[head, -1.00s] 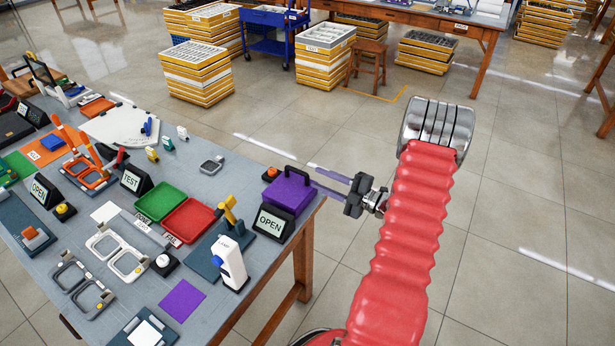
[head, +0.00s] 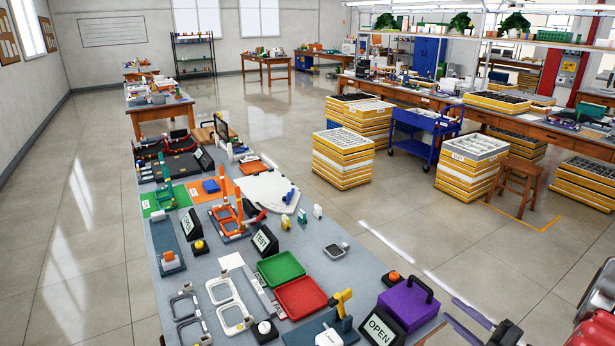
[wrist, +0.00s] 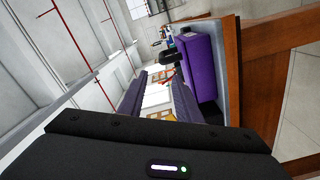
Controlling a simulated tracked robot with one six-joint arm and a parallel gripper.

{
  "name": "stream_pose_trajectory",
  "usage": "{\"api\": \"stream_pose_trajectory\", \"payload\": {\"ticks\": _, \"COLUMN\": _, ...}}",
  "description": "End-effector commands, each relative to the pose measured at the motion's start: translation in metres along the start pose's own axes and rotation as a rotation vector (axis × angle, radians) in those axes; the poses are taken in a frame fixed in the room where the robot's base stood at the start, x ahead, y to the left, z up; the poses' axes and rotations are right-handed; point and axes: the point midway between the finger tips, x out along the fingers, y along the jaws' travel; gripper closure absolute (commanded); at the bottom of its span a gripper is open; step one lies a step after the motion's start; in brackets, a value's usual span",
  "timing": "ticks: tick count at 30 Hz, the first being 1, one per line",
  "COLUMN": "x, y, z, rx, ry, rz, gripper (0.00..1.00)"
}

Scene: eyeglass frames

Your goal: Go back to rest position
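My gripper (head: 456,322) is at the bottom right of the head view, partly cut off by the frame's lower edge. It is beside the table's right end, just right of a purple box (head: 406,306) with a black handle. In the wrist view my gripper (wrist: 158,98) shows two purple fingers standing apart with nothing held between them. The purple box also shows in the wrist view (wrist: 203,65), right of the fingers. I cannot tell the exact gap between finger and box.
The grey worktable (head: 345,218) holds a black OPEN sign (head: 379,328), a red tray (head: 301,298), a green tray (head: 280,267) and several glasses frames. Stacked yellow-edged crates (head: 343,158) and a wooden stool (head: 516,185) stand behind.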

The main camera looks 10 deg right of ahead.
Motion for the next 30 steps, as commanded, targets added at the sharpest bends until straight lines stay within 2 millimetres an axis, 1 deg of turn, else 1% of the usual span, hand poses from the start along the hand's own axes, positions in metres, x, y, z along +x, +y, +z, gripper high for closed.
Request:
{"api": "stream_pose_trajectory", "payload": {"ticks": 5, "x": 0.0, "y": -0.001, "z": 0.0, "rx": -0.058, "ry": -0.002, "rz": -0.002, "gripper": 0.69}}
{"api": "stream_pose_trajectory", "payload": {"ticks": 8, "x": 0.0, "y": -0.004, "z": 0.002, "rx": -0.139, "ry": -0.006, "rz": -0.016, "gripper": 0.69}}
{"api": "stream_pose_trajectory", "payload": {"ticks": 11, "x": 0.0, "y": -0.013, "z": 0.0, "rx": -0.243, "ry": 0.006, "rz": -0.05, "gripper": 0.69}}
{"api": "stream_pose_trajectory", "payload": {"ticks": 14, "x": -0.001, "y": -0.028, "z": -0.006, "rx": -0.349, "ry": 0.033, "rz": -0.096, "gripper": 0.69}}
{"api": "stream_pose_trajectory", "payload": {"ticks": 18, "x": -0.005, "y": -0.051, "z": -0.019, "rx": -0.494, "ry": 0.09, "rz": -0.162, "gripper": 0.69}}
{"api": "stream_pose_trajectory", "payload": {"ticks": 21, "x": -0.009, "y": -0.065, "z": -0.03, "rx": -0.606, "ry": 0.143, "rz": -0.208, "gripper": 0.69}}
{"api": "stream_pose_trajectory", "payload": {"ticks": 26, "x": -0.014, "y": -0.079, "z": -0.052, "rx": -0.806, "ry": 0.252, "rz": -0.275, "gripper": 0.69}}
{"api": "stream_pose_trajectory", "payload": {"ticks": 30, "x": -0.016, "y": -0.087, "z": -0.076, "rx": -0.997, "ry": 0.379, "rz": -0.326, "gripper": 0.69}}
